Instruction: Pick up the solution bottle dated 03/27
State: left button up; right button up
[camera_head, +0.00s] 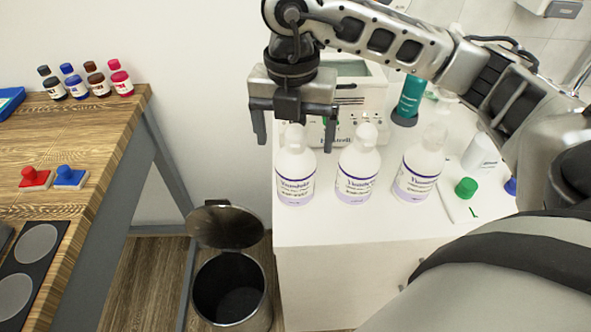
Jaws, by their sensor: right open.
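Three white solution bottles with purple-trimmed labels stand upright in a row on the white cabinet (325,232): the left bottle (295,185), the middle bottle (357,183) and the right bottle (419,175). The dates on their labels are too small to read. My right gripper (293,140) points down, open and empty, with its fingers spread either side of the left bottle's cap in the picture. Whether it is above or behind that cap I cannot tell. My left gripper is not in view.
Behind the bottles stand a pale box-shaped device (357,98) and a teal bottle (410,97). A white container (480,152) and a green-capped item (466,187) lie right. An open bin (264,309) stands between cabinet and wooden table (75,140), which holds several small bottles.

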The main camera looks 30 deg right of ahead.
aim_at(296, 151)
jog(key=f, duration=0.3)
jog(key=shift+s+f, duration=0.25)
jog(key=c, duration=1.5)
jog(key=shift+r, duration=0.1)
jog(key=shift+c, duration=1.2)
jog(key=shift+r, duration=0.1)
